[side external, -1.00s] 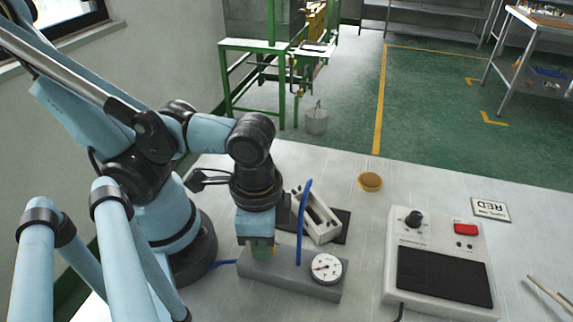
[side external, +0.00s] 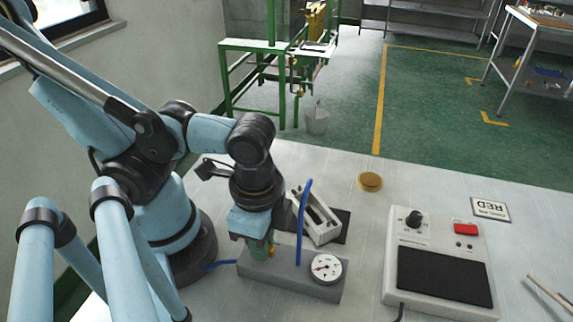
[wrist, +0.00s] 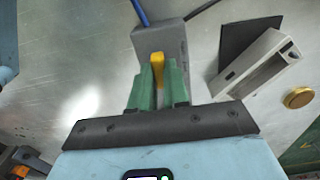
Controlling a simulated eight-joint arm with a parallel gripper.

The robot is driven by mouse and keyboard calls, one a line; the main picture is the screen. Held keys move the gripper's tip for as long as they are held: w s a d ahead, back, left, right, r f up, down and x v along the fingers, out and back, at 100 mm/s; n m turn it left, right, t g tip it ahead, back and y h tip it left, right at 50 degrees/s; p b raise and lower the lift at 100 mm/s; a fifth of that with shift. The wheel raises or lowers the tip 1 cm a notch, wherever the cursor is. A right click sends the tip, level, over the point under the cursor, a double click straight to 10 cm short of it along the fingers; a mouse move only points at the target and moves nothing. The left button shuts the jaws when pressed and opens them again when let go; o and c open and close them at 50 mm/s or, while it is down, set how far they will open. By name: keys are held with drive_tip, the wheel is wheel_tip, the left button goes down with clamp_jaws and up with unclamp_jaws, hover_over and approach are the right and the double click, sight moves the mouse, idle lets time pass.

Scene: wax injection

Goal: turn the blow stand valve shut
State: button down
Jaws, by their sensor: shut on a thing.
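The blow stand (side external: 290,277) is a grey block on the near left of the table, with a round white gauge (side external: 327,268) and an upright blue tube (side external: 303,222). It also shows in the wrist view (wrist: 172,38). Its yellow valve handle (wrist: 157,68) sits between the green fingers of my gripper (wrist: 158,82), which is shut on it. In the side view my gripper (side external: 260,248) points down at the left end of the stand, and a bit of yellow (side external: 271,251) shows beside the fingers. The valve's body is mostly hidden.
A light grey slotted fixture (side external: 318,218) on a black mat (side external: 341,228) stands close behind the stand. A brass disc (side external: 370,181) lies farther back.

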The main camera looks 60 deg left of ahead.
drive_tip(key=c, duration=1.1)
unclamp_jaws()
drive_tip(key=shift+r, duration=6.05)
